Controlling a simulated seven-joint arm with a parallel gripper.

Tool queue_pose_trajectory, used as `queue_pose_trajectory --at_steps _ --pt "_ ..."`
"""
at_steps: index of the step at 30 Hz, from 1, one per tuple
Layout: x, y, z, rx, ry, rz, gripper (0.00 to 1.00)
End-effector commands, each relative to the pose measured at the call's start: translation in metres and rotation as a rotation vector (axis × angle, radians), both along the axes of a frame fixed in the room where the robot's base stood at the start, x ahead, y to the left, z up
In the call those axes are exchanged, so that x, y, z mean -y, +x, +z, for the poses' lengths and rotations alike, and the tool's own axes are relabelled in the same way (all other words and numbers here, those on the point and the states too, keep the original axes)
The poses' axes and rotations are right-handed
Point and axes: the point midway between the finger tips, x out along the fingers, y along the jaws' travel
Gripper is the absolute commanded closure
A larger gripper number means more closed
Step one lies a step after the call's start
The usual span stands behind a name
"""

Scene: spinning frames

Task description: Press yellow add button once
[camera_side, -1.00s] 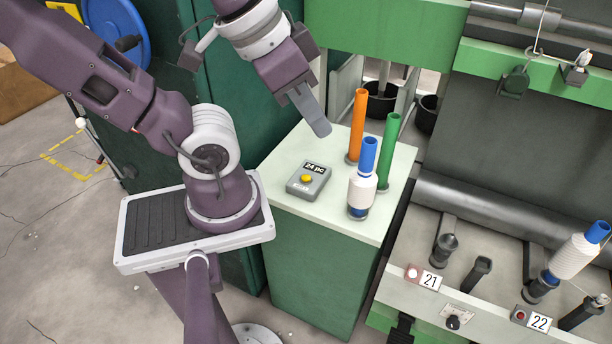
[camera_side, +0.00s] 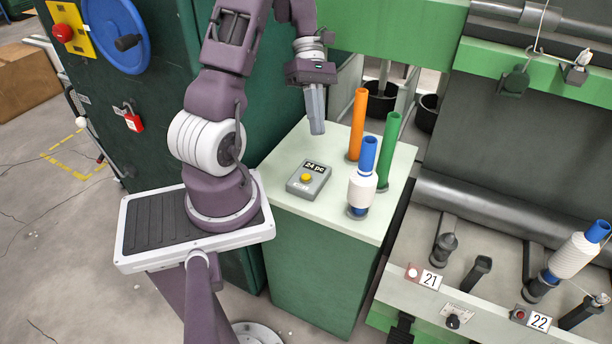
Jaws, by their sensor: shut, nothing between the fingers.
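The yellow button (camera_side: 306,178) sits on a small grey box (camera_side: 317,187) with a display reading "24 pc". The box lies on the pale top of the green cabinet, left of the middle. My gripper (camera_side: 317,131) is shut and empty. It points down above the cabinet top, behind and above the button box in the picture, and does not touch the button.
An orange tube (camera_side: 357,125), a green tube (camera_side: 389,150) and a blue tube with white yarn (camera_side: 362,185) stand upright on the cabinet top (camera_side: 330,228), right of the box. The green machine with spindles 21 and 22 stands at right.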

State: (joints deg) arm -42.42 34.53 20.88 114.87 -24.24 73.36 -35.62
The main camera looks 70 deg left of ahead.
Motion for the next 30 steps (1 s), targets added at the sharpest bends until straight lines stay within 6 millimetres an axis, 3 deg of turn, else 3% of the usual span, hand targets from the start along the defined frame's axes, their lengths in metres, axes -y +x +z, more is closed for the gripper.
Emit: queue_pose_trajectory --at_steps 3,6,20,30 --pt "-0.019 -0.012 -0.026 -0.101 -0.065 0.151 1.00" --pt "-0.026 -0.017 -0.037 -0.143 -0.093 0.217 1.00" --pt "-0.027 -0.018 -0.045 -0.156 -0.102 0.233 1.00" --pt "-0.027 -0.018 -0.092 -0.157 -0.103 0.233 1.00"
